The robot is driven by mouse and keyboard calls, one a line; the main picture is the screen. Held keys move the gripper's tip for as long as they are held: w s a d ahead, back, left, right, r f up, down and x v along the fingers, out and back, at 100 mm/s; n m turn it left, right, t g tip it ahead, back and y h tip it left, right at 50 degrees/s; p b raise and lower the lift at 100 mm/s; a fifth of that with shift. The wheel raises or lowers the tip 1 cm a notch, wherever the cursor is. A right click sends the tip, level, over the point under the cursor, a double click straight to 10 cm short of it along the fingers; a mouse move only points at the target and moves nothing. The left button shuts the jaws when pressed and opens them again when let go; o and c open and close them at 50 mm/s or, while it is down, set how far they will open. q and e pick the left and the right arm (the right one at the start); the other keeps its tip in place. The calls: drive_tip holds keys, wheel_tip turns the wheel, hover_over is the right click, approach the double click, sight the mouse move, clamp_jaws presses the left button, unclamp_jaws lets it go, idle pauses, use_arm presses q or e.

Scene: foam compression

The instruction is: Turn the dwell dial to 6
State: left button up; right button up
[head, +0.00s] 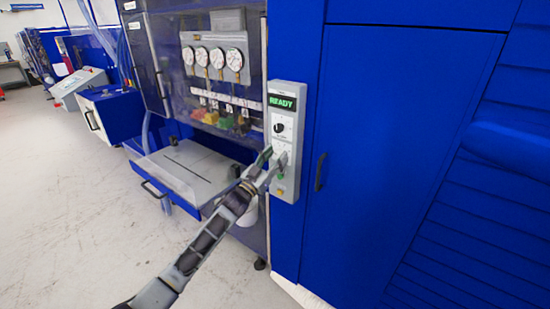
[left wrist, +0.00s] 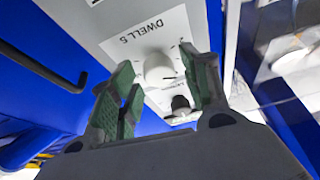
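The control box (head: 292,95) stands on the machine front with a green READY display. The dwell dial is a round white knob (left wrist: 157,70) under a "DWELL S" label (left wrist: 155,30) in the left wrist view. My left gripper (head: 272,158) is at the box, below a black dial (head: 279,127), and covers part of the panel in the head view. In the left wrist view its green-padded fingers (left wrist: 158,62) are open, one on each side of the white knob, with gaps visible. Whether they touch it I cannot tell. The dial's pointer and numbers are not readable. My right gripper is out of view.
A green button (head: 279,176) sits below the gripper on the box. A door handle (head: 320,172) is right of the box. A grey drawer (head: 180,172) projects at the left, under several gauges (head: 218,58). The floor at left is clear.

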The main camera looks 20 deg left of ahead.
use_arm(q)
drive_tip(key=c, duration=0.8)
drive_tip(key=shift+m, duration=0.5)
drive_tip(key=shift+m+g+h, duration=0.4)
drive_tip(key=shift+m+h, duration=0.2)
drive_tip(key=shift+m, duration=0.5)
drive_tip(key=m+g+h, duration=0.1)
drive_tip(key=m, duration=0.2)
drive_tip(key=shift+a, duration=0.1)
drive_tip(key=m+g, duration=0.1)
drive_tip(key=m, duration=0.1)
drive_tip(key=m+g+h+p, duration=0.1)
drive_tip(key=m, duration=0.2)
drive_tip(key=shift+h, duration=0.3)
drive_tip(key=shift+m, duration=0.5)
